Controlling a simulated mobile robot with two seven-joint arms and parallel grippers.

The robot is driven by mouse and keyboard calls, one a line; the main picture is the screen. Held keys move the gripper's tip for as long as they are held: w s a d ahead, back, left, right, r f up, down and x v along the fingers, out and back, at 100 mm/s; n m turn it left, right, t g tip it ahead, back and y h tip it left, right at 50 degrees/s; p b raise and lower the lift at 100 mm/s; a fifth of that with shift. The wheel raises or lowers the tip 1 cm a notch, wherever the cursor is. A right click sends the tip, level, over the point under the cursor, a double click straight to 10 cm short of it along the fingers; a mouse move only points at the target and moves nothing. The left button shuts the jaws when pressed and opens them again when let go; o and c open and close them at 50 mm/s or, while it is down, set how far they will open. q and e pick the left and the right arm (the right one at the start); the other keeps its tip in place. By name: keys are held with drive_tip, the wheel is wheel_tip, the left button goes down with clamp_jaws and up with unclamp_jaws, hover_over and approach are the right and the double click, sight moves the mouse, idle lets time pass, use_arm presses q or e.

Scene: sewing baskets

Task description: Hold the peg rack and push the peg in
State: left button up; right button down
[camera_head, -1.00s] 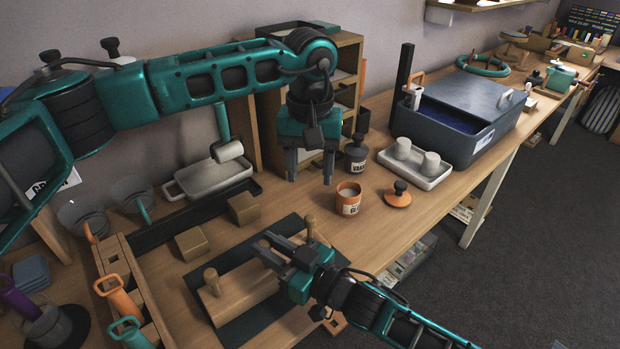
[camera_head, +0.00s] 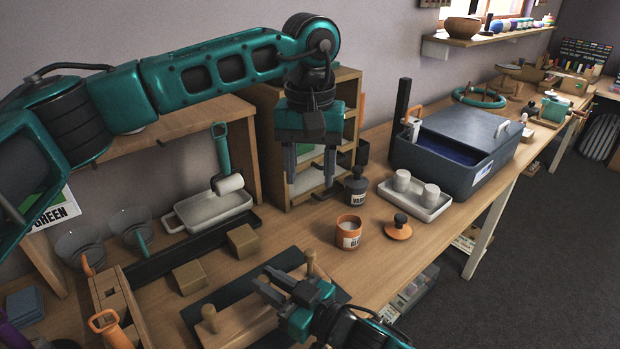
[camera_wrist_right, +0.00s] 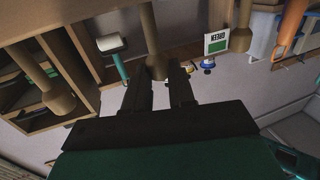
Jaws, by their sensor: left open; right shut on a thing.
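The peg rack (camera_head: 244,330) is a pale wooden block lying on a dark mat (camera_head: 196,313), partly cut off at the bottom of the head view. A peg (camera_head: 209,320) stands at its left end and another (camera_head: 310,263) at its far end. My right gripper (camera_head: 265,280) is over the middle of the rack, shut on a middle peg, mostly hidden in the head view. In the right wrist view this wooden peg (camera_wrist_right: 148,28) is at the fingers, with a peg on each side. My left gripper (camera_head: 309,180) is open and empty, pointing down, high above the bench.
Two wooden blocks (camera_head: 242,241) lie behind the mat. An orange cup (camera_head: 349,231), a dark jar (camera_head: 356,188) and an orange lid (camera_head: 398,227) stand to the right. A wooden cabinet (camera_head: 347,85) is close behind my left gripper. Bench between cup and mat is clear.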

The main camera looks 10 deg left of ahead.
drive_tip(key=c, duration=0.9)
unclamp_jaws()
drive_tip(key=shift+o, duration=0.2)
drive_tip(key=shift+d, duration=0.1)
drive_tip(key=p+v, duration=0.2)
drive_tip(key=v, duration=1.6)
drive_tip(key=shift+s+d, duration=0.2)
drive_tip(key=shift+d, duration=0.15)
drive_tip(key=shift+d, duration=0.1)
